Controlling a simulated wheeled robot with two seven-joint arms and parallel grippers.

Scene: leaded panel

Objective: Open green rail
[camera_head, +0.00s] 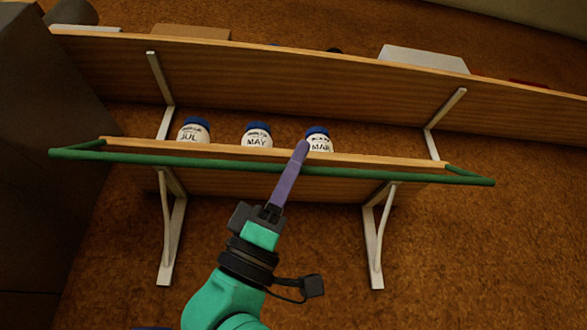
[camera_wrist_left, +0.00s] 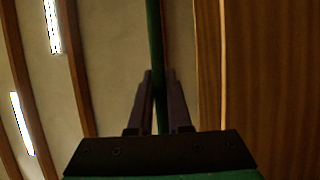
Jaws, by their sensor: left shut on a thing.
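The green rail (camera_head: 400,176) is a long thin bar running across the front of the lower wooden shelf, with short arms at both ends joining it to the shelf ends. It stands out in front of the shelf edge at about its height. My left gripper (camera_head: 302,148) reaches up from below and is shut on the rail near its middle. In the left wrist view the rail (camera_wrist_left: 154,50) passes between the two purple fingers (camera_wrist_left: 158,78). My right gripper is not in view.
Three white jars with blue lids, marked JUL (camera_head: 193,131), MAY (camera_head: 257,136) and MAR (camera_head: 319,140), stand on the lower shelf behind the rail. An upper wooden shelf (camera_head: 290,80) holds boxes. White brackets (camera_head: 380,230) support the lower shelf. A dark block stands at left.

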